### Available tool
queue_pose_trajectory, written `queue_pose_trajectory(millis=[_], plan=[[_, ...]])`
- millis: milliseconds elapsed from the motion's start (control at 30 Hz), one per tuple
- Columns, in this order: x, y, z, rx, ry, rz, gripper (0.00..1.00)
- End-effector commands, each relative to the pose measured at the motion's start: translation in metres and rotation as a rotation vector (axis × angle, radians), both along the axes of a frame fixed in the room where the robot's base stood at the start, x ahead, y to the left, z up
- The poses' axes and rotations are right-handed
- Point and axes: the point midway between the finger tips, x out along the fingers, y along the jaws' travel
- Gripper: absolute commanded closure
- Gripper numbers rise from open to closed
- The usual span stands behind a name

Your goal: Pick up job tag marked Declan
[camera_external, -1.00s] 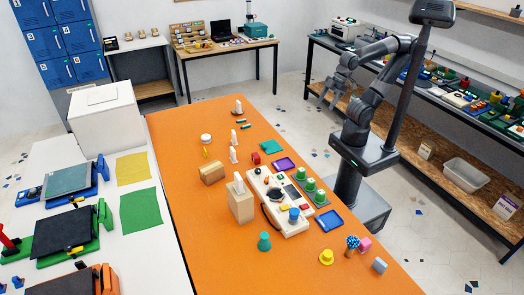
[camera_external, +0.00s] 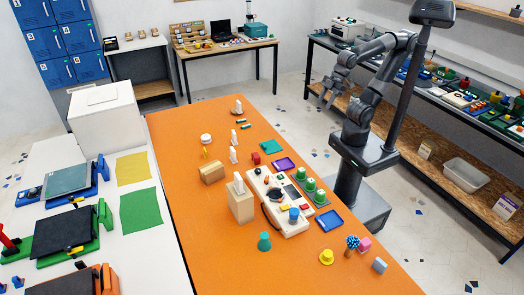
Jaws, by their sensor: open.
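Several small white upright pieces that look like tags stand along the orange table: one at the far end (camera_external: 238,106), two near the middle (camera_external: 234,138) (camera_external: 233,155), and one on a wooden block (camera_external: 239,182). Any names on them are too small to read, so I cannot tell which is marked Declan. My gripper (camera_external: 327,97) is open and empty. It is raised off to the right of the orange table, well away from the white pieces.
The orange table (camera_external: 185,135) also holds a cardboard-coloured box (camera_external: 212,172), a white control panel (camera_external: 292,225), a teal pawn-like piece (camera_external: 264,242) and a blue tray (camera_external: 329,221). Its far part is mostly clear. A shelf bench (camera_external: 440,150) stands behind my arm.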

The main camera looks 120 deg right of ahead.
Motion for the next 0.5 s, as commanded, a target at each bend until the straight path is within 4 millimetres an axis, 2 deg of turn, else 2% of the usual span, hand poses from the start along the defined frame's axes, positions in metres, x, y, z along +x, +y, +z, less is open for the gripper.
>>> queue_pose_trajectory(millis=[267,500], plan=[[0.078,0.068,0.02,-0.086,0.043,0.294,0.58],[0.138,0.148,0.018,-0.138,0.067,0.56,0.58]])
